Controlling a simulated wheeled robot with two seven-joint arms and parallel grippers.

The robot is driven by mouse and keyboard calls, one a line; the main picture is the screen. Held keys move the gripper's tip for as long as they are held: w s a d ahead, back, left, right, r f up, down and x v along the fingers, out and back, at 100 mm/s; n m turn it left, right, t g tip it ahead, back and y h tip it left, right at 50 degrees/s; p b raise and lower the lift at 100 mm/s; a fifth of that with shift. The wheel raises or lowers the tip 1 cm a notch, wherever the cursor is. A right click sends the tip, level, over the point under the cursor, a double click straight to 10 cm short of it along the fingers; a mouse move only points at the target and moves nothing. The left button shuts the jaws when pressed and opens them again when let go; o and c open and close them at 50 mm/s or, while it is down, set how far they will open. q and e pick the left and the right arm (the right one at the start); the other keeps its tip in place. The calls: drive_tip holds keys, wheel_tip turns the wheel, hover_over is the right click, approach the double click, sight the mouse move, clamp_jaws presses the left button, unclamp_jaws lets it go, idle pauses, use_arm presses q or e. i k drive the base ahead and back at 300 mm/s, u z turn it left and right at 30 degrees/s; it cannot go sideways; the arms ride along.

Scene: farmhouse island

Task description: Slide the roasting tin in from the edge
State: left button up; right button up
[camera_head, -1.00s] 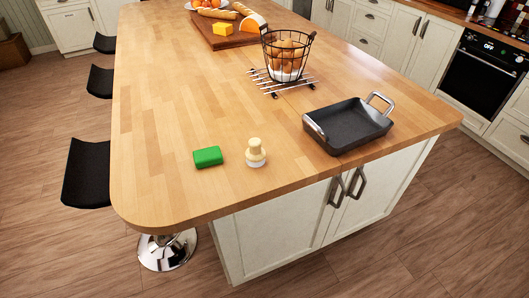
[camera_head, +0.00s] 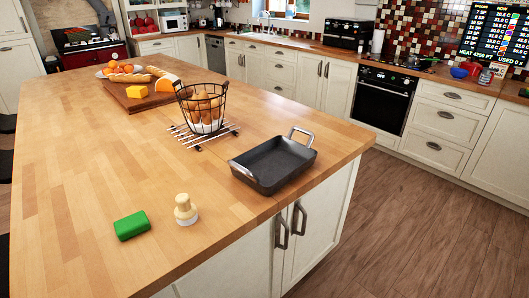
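The roasting tin (camera_head: 272,166) is a dark rectangular pan with two metal loop handles. It sits on the wooden island top (camera_head: 90,150) close to its right edge, one handle toward the far side and the other toward the near left. It looks level and is empty. Neither of my grippers shows in the head view.
A wire basket of eggs (camera_head: 203,108) stands on a metal trivet (camera_head: 190,140) behind the tin. A green block (camera_head: 132,225) and a wooden-topped brush (camera_head: 185,210) lie at the near left. A board (camera_head: 140,97) with bread and cheese is farther back. Floor (camera_head: 420,220) right of the island is clear.

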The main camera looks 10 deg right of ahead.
sight(267, 167)
drive_tip(key=u, duration=0.3)
drive_tip(key=k, duration=0.35)
drive_tip(key=z, duration=1.25)
drive_tip(key=i, duration=0.8)
drive_tip(key=u, duration=0.75)
drive_tip(key=i, duration=0.6)
drive_tip(key=u, duration=0.65)
